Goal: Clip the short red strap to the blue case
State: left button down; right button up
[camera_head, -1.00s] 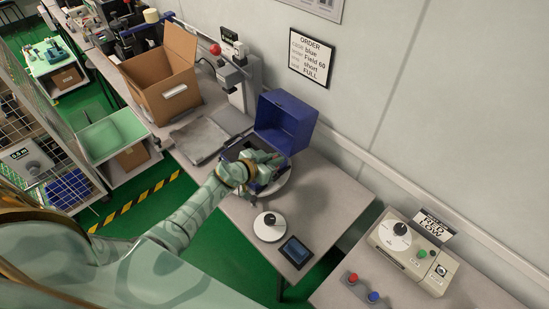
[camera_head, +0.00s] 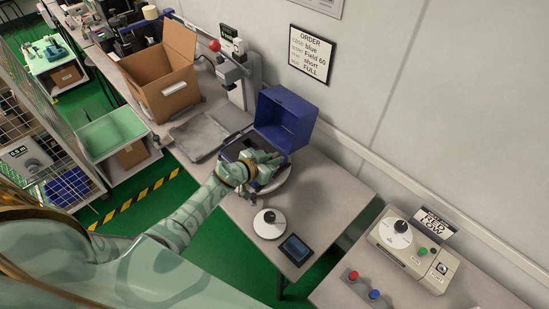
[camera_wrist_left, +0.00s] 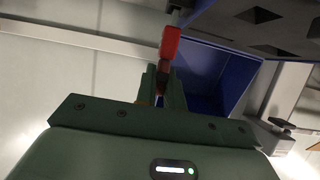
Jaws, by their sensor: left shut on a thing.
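The blue case (camera_head: 286,119) stands open on the bench, its lid raised at the back. My left gripper (camera_head: 268,160) is over the case's lower part and hides much of it. In the left wrist view my left gripper (camera_wrist_left: 166,82) is shut on the red strap (camera_wrist_left: 169,43), which sticks up from between the fingers. The case's blue wall (camera_wrist_left: 218,72) lies behind and to the right of the strap. I cannot tell whether the strap touches the case. My right gripper is not in view.
A grey plate (camera_head: 197,138) and an open cardboard box (camera_head: 166,92) are to the left. An order sign (camera_head: 311,54) hangs on the wall. The bench right of the case is clear.

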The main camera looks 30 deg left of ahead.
pick_arm(q)
jog(key=shift+f+b, duration=0.5)
jog(key=shift+f, duration=0.35)
jog(key=c, duration=1.4)
grip_release()
jog(key=shift+c, duration=0.2)
jog(key=p+v, duration=0.7)
jog(key=v, duration=0.9)
jog(key=shift+s, duration=0.15)
